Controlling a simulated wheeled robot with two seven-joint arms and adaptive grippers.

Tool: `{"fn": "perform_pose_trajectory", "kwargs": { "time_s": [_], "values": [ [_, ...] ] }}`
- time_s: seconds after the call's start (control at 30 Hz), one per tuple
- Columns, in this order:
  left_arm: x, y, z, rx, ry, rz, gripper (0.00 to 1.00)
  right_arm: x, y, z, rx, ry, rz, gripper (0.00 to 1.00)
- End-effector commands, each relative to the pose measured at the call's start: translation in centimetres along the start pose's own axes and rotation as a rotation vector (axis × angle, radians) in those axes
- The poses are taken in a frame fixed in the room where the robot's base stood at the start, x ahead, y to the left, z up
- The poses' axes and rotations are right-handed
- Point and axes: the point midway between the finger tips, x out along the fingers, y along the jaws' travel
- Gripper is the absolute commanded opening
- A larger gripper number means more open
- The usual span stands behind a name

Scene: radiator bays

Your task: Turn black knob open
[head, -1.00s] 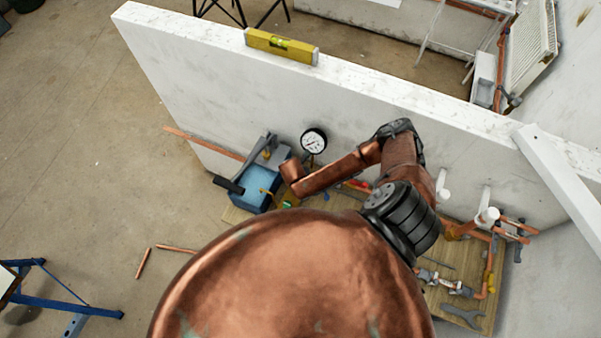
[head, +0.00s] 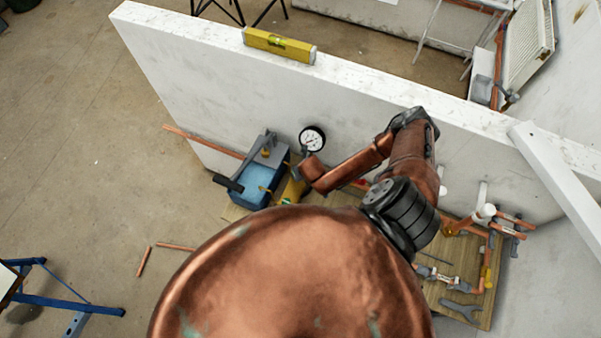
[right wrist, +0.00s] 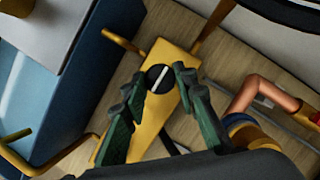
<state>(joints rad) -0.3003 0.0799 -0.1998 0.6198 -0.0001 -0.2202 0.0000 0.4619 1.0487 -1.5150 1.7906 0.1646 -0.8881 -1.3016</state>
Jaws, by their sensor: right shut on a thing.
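The black knob (right wrist: 153,73) shows in the right wrist view, round with a white stripe that slants up to the right. It sits on a yellow body (right wrist: 150,122). My right gripper (right wrist: 159,79) has its two dark green fingers on either side of the knob and is shut on it. In the head view the yellow body (head: 295,188) shows beside a blue tank, with my right arm over its right side. The knob cannot be made out there. My left gripper is not in view.
A blue tank (right wrist: 73,75) with yellow pipes stands close left of the yellow body. A pressure gauge (head: 312,139) is by the white wall (head: 230,95). Copper pipe (right wrist: 272,92) lies right of the fingers. A wooden board (head: 433,293) bears fittings and a spanner (head: 462,311).

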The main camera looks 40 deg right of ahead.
Motion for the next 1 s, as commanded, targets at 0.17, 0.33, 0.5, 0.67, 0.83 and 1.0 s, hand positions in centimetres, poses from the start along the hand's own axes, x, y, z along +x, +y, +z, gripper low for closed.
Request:
{"fn": "perform_pose_trajectory", "kwargs": {
  "time_s": [0.17, 0.33, 0.5, 0.67, 0.83, 1.0],
  "values": [
    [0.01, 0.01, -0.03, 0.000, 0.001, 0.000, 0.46, 0.03, -0.04, 0.09, -0.014, -0.002, 0.005, 0.02],
    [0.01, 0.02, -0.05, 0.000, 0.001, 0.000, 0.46, 0.03, -0.02, 0.10, -0.015, -0.002, 0.006, 0.02],
    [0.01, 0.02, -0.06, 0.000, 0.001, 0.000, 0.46, 0.03, -0.01, 0.10, -0.015, -0.002, 0.006, 0.27],
    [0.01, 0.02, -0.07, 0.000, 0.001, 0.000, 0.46, 0.01, -0.01, 0.08, -0.014, -0.001, 0.006, 0.38],
    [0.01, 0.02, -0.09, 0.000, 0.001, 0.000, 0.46, 0.00, -0.02, 0.04, -0.013, -0.001, 0.005, 0.44],
    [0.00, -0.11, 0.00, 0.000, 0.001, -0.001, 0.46, -0.04, -0.03, 0.03, -0.013, -0.001, 0.005, 0.44]
  ]
}}
